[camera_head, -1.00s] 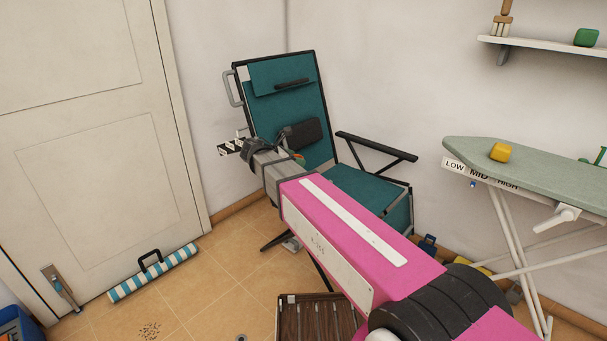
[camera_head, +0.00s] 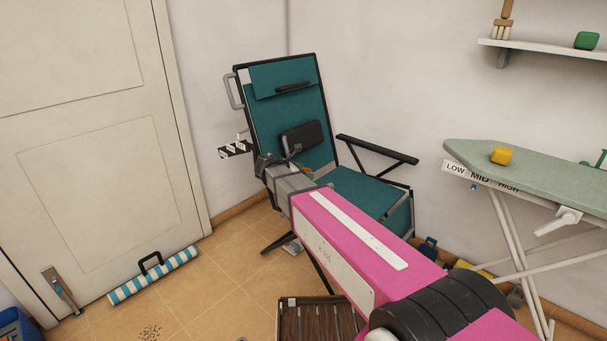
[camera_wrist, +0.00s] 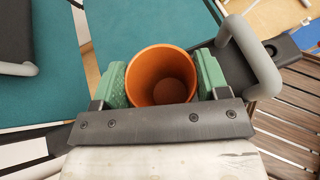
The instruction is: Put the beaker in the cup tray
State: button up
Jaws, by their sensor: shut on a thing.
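The beaker is an orange, round, open-topped cup (camera_wrist: 161,78), seen from above in the wrist view with its inside empty. My gripper (camera_wrist: 161,84) is shut on it, with green pads on its left and right sides. In the head view my gripper (camera_head: 292,160) is over the teal folding chair (camera_head: 350,190), and only a small orange bit of the beaker (camera_head: 307,171) shows. The beaker is held above the chair's teal fabric; the gap beneath is unclear.
A dark slatted wooden item (camera_head: 318,318) lies on the floor in front of the chair. The chair's black armrest (camera_head: 376,150) is to the right.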

jog(key=shift+f, duration=0.1)
jog(key=o, duration=1.1)
jog(key=shift+s+a+r, duration=0.1)
jog(key=shift+a+r, duration=0.1)
jog(key=shift+r, duration=0.05)
jog(key=v, duration=1.1)
jog(key=shift+s+a+r, duration=0.1)
jog(key=shift+a, duration=0.1)
